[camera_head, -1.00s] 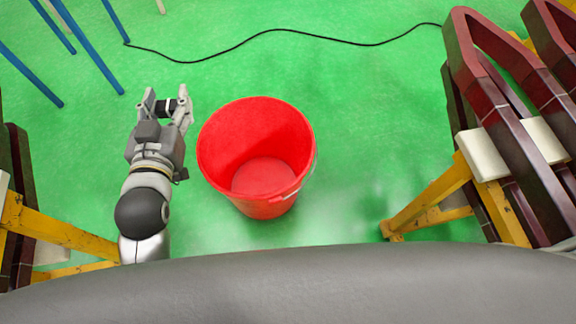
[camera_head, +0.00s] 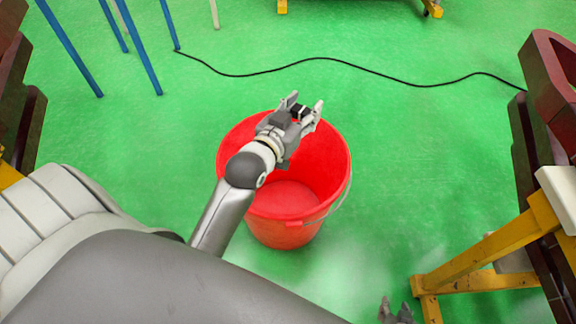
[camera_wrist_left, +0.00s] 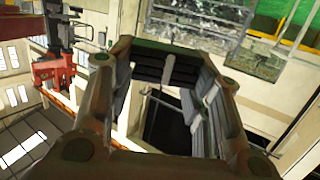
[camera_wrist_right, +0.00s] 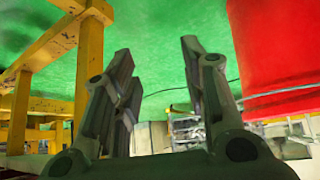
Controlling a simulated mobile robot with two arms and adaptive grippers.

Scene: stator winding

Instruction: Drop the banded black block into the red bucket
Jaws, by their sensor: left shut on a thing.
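The red bucket (camera_head: 290,235) stands upright on the green floor in the middle of the head view. My left gripper (camera_head: 304,104) is above the bucket's opening, toward its far rim. It is shut on the banded black block (camera_head: 299,111), which is small and partly hidden by the fingers. In the left wrist view the dark block (camera_wrist_left: 165,68) sits between the fingers. My right gripper (camera_head: 396,306) shows at the bottom edge of the head view, right of the bucket. In the right wrist view its fingers (camera_wrist_right: 160,75) are apart and empty, with the bucket (camera_wrist_right: 275,45) at right.
A yellow stand (camera_head: 480,270) with dark red parts (camera_head: 552,75) is on the right. Blue legs (camera_head: 70,50) stand at upper left. A black cable (camera_head: 345,64) crosses the floor behind the bucket. The floor around the bucket is clear.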

